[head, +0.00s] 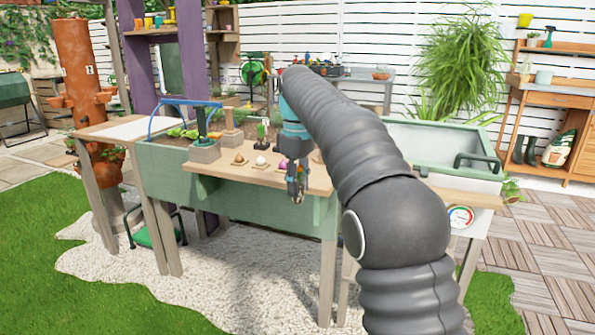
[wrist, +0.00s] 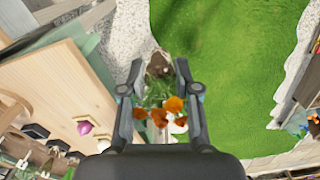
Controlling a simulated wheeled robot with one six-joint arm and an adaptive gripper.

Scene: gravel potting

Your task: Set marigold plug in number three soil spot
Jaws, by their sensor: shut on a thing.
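My gripper (wrist: 158,80) is shut on the marigold plug (wrist: 160,92), which has orange flowers, green leaves and a brown root ball. The flowers are nearest the wrist camera and the root ball points away from it. In the head view my gripper (head: 297,190) hangs beside the front edge of the wooden board (head: 225,170); the marigold is hard to make out there. The green planter (head: 170,165) at the left holds dark soil (head: 168,143) with leafy plants. I cannot make out numbered soil spots.
Several small bulb-like things stand on the board, among them a white one (head: 260,163) and a purple one (wrist: 85,127). A green basin (head: 440,148) is at the right. Below my gripper is open ground.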

